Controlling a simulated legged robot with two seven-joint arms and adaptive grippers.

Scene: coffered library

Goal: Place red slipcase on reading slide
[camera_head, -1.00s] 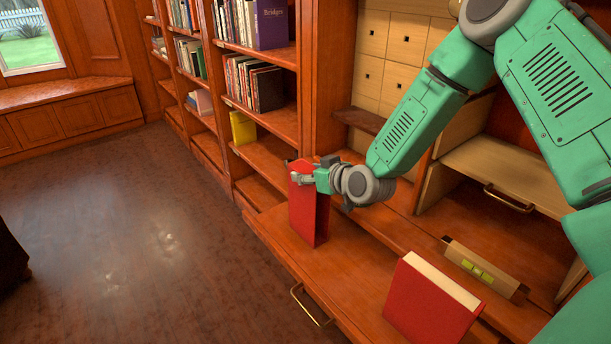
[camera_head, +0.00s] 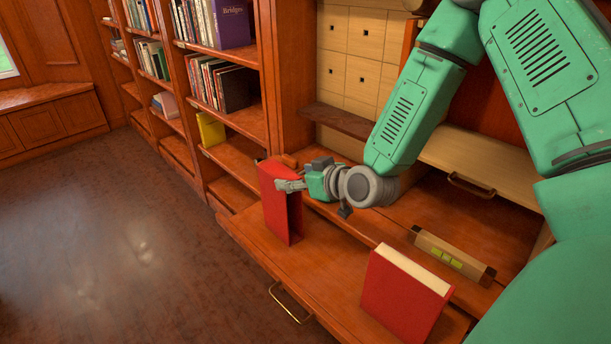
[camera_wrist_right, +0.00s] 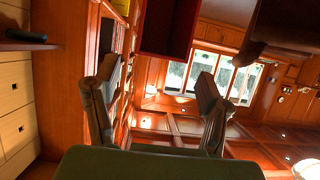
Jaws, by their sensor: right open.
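The red slipcase (camera_head: 281,215) stands upright on a wooden ledge with a brass pull on its front, which looks like the reading slide (camera_head: 262,252). My right gripper (camera_head: 287,185) is open beside the slipcase's upper right part, its fingertips overlapping the near edge in the head view. I cannot tell whether they touch it. In the right wrist view the two fingers (camera_wrist_right: 155,100) are spread with nothing between them, and a dark red shape, probably the slipcase (camera_wrist_right: 166,28), shows above and beyond them. My left gripper is not in view.
A red book with cream pages (camera_head: 405,295) stands nearer on the same ledge. A wooden block with yellow-green windows (camera_head: 453,257) lies behind it. A light wood panel with a handle (camera_head: 480,165) is at right. Bookshelves (camera_head: 225,120) rise behind; the floor at left is clear.

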